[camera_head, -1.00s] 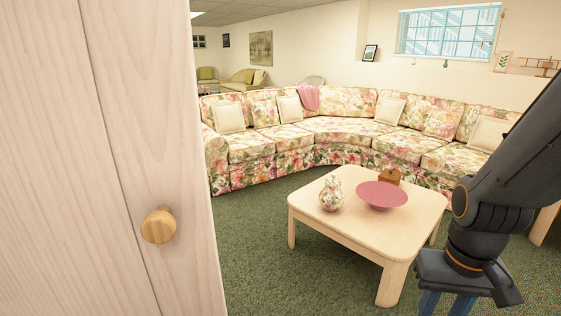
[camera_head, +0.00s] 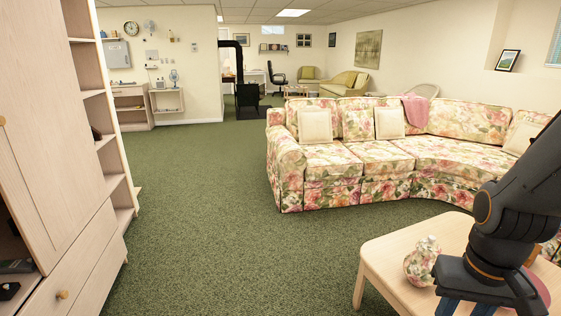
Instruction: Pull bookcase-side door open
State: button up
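A pale wood cabinet door (camera_head: 50,130) fills the left edge of the view, beside an open bookcase (camera_head: 101,120). Its round wooden knob (camera_head: 2,121) is cut by the picture's left edge. Left of the door's lower edge, a dark compartment with small dark objects shows. I cannot tell whether this door is flush or ajar. My gripper (camera_head: 468,309) is at the bottom right, over the coffee table and far from the knob. Its blue fingers point down and their tips are out of frame, so its opening is unclear. I see nothing held.
A drawer with a knob (camera_head: 62,295) lies below the door. The coffee table (camera_head: 385,262) bears a floral vase (camera_head: 421,262) and a pink bowl partly behind my arm. A floral sofa (camera_head: 330,160) stands beyond. Green carpet (camera_head: 200,220) is clear between cabinet and sofa.

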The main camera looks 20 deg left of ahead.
aim_at(53, 182)
jog(key=u, duration=0.85)
jog(key=i, duration=0.8)
jog(key=u, duration=1.3)
jog(key=i, duration=0.4)
jog(key=u, duration=0.25)
